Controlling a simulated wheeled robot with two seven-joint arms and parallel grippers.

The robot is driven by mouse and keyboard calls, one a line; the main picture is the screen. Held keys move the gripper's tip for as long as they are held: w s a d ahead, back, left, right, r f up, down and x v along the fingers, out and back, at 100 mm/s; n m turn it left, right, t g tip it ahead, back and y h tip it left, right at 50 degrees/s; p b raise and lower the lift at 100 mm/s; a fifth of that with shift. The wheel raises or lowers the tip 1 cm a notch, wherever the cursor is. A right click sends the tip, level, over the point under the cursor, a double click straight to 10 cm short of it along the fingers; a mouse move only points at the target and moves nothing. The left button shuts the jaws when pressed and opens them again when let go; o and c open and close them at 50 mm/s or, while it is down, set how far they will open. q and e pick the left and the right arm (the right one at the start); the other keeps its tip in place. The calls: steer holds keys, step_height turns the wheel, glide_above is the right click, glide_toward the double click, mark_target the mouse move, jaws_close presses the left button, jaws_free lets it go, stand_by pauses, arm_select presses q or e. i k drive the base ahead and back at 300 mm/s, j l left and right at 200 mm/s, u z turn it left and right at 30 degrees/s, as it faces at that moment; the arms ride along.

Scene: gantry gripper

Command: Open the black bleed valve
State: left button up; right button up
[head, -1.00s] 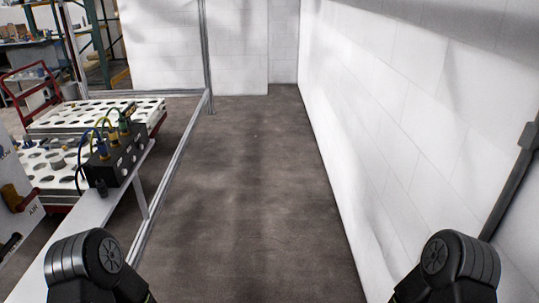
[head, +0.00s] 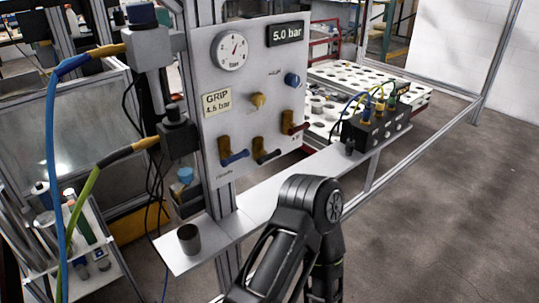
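The black bleed valve (head: 267,152) is on the light grey panel (head: 215,125), in the middle of a row of three. It has a brass-coloured body and a black lever that slants down to the right. A valve with a blue lever (head: 235,157) is to its left, and one with a red lever (head: 297,128) is to its right and higher. Neither of my grippers shows in the head view. Only a bent part of one of my black arms shows, in front of the shelf and below the panel.
The panel also carries a gauge (head: 230,51), a 5.0 bar display (head: 286,34), a yellow knob (head: 257,100) and a blue knob (head: 292,79). A shelf (head: 262,199) runs below it, with a grey cup (head: 189,239) and a black manifold block (head: 375,128). Open floor lies at right.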

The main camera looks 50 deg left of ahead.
mark_target(277, 153)
steer(key=u, duration=1.6)
